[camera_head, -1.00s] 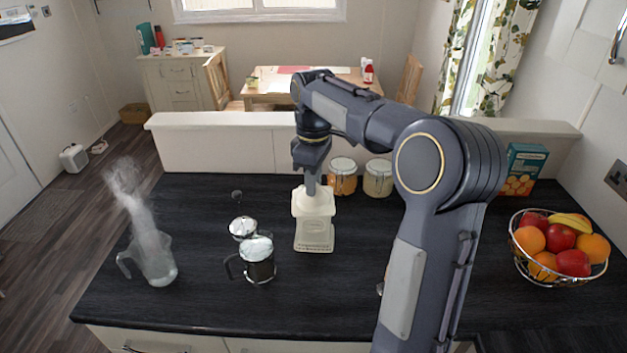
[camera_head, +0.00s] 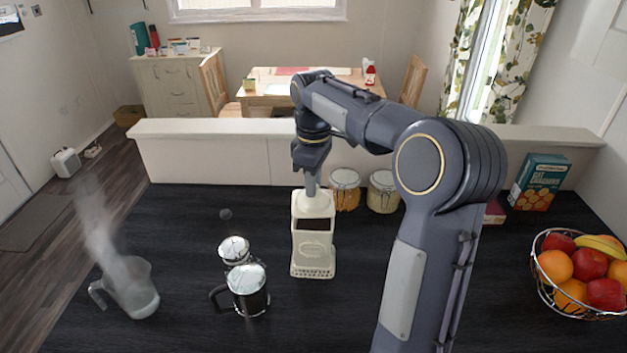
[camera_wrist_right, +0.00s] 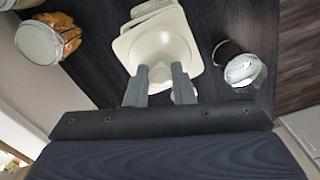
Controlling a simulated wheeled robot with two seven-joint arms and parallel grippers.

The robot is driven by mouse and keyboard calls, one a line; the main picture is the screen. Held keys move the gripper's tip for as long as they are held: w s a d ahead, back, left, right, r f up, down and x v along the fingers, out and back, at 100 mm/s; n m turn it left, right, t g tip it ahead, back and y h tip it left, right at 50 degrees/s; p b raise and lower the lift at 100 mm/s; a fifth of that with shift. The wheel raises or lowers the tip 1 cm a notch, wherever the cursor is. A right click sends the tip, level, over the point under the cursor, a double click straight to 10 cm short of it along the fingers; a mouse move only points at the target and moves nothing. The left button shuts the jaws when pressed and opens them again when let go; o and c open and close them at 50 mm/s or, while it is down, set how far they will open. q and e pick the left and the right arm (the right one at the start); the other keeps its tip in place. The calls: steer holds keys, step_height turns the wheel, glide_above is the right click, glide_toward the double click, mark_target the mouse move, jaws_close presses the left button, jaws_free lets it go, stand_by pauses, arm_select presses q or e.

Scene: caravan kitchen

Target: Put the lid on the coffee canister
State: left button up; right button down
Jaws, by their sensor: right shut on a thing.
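The cream coffee canister (camera_head: 313,255) stands upright on the dark counter, right of the glass presses. Its dark opening shows at the top, under the front edge of the cream lid. My right gripper (camera_head: 311,190) is shut on the knob of the square lid (camera_head: 313,204), above the canister's back part. In the right wrist view, the gripper (camera_wrist_right: 160,78) pinches the round knob, and the lid (camera_wrist_right: 150,42) hides most of the canister below it. I cannot tell whether lid and rim touch. My left gripper is not in view.
A steaming glass jug (camera_head: 130,290) is further left. Two jars (camera_head: 345,190) stand behind it. A fruit basket (camera_head: 580,280) and a box (camera_head: 538,182) are at the right. A low partition (camera_head: 200,155) edges the counter's back.

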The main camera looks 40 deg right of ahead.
steer(key=shift+f+b, duration=1.15)
steer(key=shift+f, duration=0.45)
steer(key=shift+r+p, duration=0.1)
steer(key=shift+p, duration=0.45)
steer(key=shift+f+b, duration=0.4)
steer(key=shift+f, duration=0.25)
steer(key=c, duration=1.5)
jaws_free()
steer(key=shift+r, duration=0.15)
step_height(320, 180, up, 6)
steer(key=p, duration=0.5)
steer(key=shift+f+p, duration=0.25)
steer(key=shift+p, duration=0.05)
steer(key=shift+r, duration=2.65)
